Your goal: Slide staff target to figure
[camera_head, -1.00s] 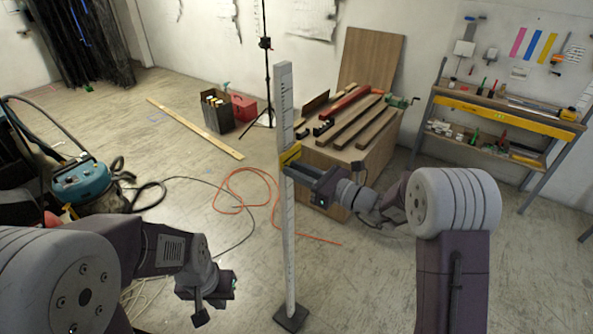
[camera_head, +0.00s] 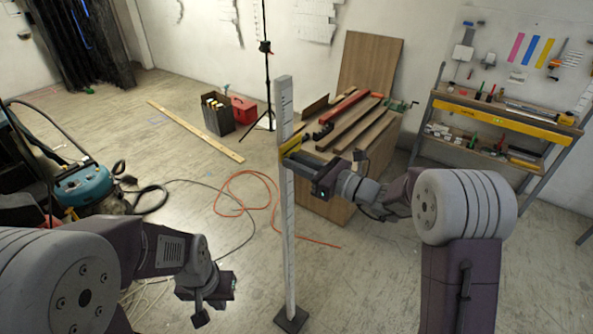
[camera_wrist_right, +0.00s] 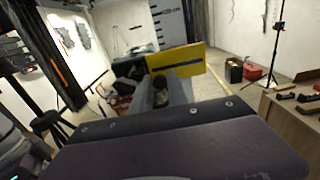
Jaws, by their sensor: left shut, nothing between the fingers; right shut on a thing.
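A tall pale staff (camera_head: 289,230) with dark graduation marks stands upright on a small dark base (camera_head: 291,320) in the middle of the head view. A yellow target (camera_head: 291,144) sits on its upper part, below the top end. My right gripper (camera_head: 291,157) reaches in from the right and is shut on the target. In the right wrist view the yellow target (camera_wrist_right: 178,60) lies ahead of the fingers, with the marked staff (camera_wrist_right: 172,20) behind it. My left gripper (camera_head: 207,312) hangs low at the left, shut and empty, apart from the staff.
A wooden chest (camera_head: 335,192) with planks and a red level stands behind the staff. An orange cable (camera_head: 255,180) lies on the floor. A blue vacuum (camera_head: 82,185) stands left, a workbench (camera_head: 500,120) right. Floor around the staff's base is mostly clear.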

